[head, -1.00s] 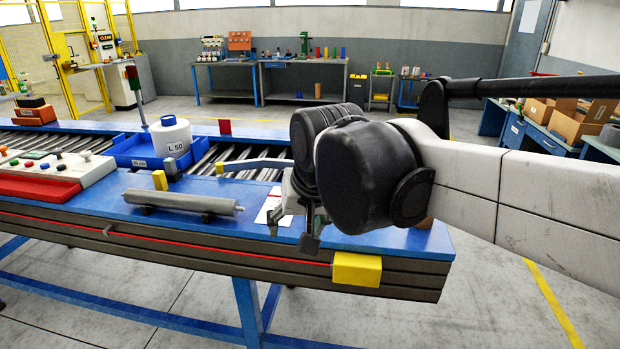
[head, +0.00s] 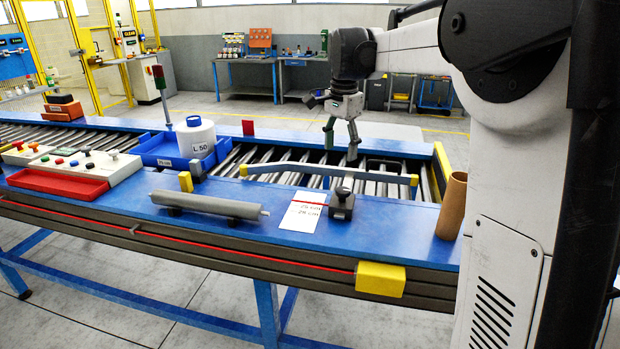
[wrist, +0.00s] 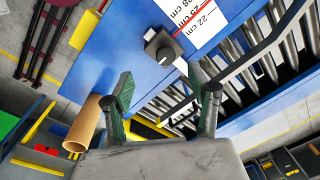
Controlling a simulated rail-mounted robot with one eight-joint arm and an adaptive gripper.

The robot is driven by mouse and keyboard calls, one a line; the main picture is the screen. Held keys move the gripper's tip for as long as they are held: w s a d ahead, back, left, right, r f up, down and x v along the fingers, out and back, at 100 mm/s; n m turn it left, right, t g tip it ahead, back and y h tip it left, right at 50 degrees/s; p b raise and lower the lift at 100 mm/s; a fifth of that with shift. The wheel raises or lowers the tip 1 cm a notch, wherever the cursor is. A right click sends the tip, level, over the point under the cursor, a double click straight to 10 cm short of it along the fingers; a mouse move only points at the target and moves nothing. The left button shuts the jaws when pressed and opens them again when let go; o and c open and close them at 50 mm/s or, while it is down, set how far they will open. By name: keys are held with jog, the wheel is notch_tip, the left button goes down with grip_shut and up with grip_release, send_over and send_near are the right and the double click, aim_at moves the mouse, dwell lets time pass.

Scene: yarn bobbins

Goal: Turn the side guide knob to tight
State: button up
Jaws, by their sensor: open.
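The side guide knob (head: 342,198) is a small dark grey round knob on a block at the table's front strip, just right of the white scale card (head: 302,211). In the wrist view the knob (wrist: 166,52) lies beyond the fingertips, with the card (wrist: 196,22) marked 22, 25 and 28 cm beside it. My gripper (head: 341,142) is open and empty, above the rollers behind the knob. It also shows in the wrist view (wrist: 160,86), fingers spread, not touching the knob.
A brown cardboard tube (head: 452,207) stands right of the knob. A grey roller (head: 208,205) lies to its left.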

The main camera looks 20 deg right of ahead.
aim_at(343, 189)
jog(key=shift+m+g, duration=0.4)
jog(key=shift+m, duration=0.5)
jog(key=w+d+f, duration=0.1)
jog(key=f, duration=0.4)
jog(key=d+f, duration=0.1)
jog(key=f, duration=0.3)
jog(key=w+d+f+p, duration=0.1)
jog(key=f, duration=0.4)
jog(key=shift+w+f, duration=0.35)
jog(key=shift+c, duration=0.3)
jog(key=c, duration=1.1)
